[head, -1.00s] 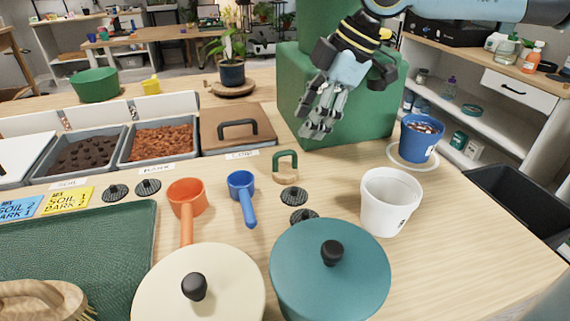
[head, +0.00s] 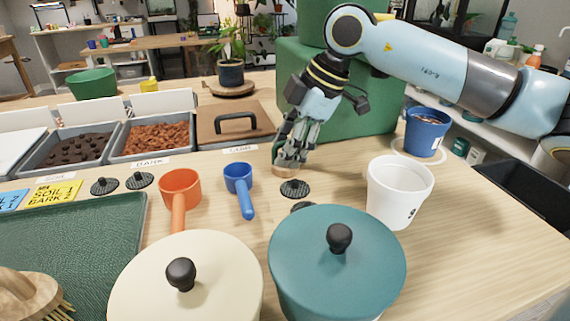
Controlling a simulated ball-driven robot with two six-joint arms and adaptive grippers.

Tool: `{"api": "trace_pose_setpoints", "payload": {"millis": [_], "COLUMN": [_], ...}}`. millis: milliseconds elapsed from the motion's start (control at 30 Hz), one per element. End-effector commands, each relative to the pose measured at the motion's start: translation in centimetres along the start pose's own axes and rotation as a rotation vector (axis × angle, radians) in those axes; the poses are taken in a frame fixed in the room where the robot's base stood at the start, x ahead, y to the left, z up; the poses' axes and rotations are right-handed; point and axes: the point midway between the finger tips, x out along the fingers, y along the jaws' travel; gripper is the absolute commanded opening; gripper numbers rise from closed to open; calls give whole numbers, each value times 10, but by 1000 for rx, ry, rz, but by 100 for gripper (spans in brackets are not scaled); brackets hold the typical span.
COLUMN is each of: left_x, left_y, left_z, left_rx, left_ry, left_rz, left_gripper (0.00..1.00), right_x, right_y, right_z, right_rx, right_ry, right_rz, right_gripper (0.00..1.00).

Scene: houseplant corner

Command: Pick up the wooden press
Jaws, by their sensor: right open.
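The wooden press (head: 284,171) stands on the table, just in front of the lidded bin at the right end of the row. It has a pale wooden base and a green arched handle. My right gripper (head: 291,156) points down over it, with its open fingers at the handle. The fingers hide most of the handle; a bit of green shows at their left, and the base shows below them. I cannot tell whether the fingers touch the press. My left gripper is not in view.
Black mesh discs (head: 295,188) lie just in front of the press. A blue scoop (head: 239,180) and an orange scoop (head: 180,188) lie to its left. A white pot (head: 398,190) stands right, a teal lidded pot (head: 337,262) in front. A green block (head: 350,110) stands behind.

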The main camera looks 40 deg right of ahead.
Motion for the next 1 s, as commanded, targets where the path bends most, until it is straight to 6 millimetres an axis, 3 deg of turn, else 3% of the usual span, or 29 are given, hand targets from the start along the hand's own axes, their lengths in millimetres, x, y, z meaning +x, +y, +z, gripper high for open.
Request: {"api": "trace_pose_setpoints", "payload": {"millis": [100, 433, 1000], "left_x": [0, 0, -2], "left_y": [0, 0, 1], "left_z": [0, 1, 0], "left_rx": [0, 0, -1], "left_ry": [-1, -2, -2], "left_rz": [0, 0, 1], "left_gripper": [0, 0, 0], "right_x": [-1, -1, -3], "right_y": [0, 0, 3], "right_z": [0, 0, 0], "right_rx": [0, 0, -1], "right_ry": [0, 0, -1], "right_rz": [1, 1, 1], "right_gripper": [42, 0, 0]}}
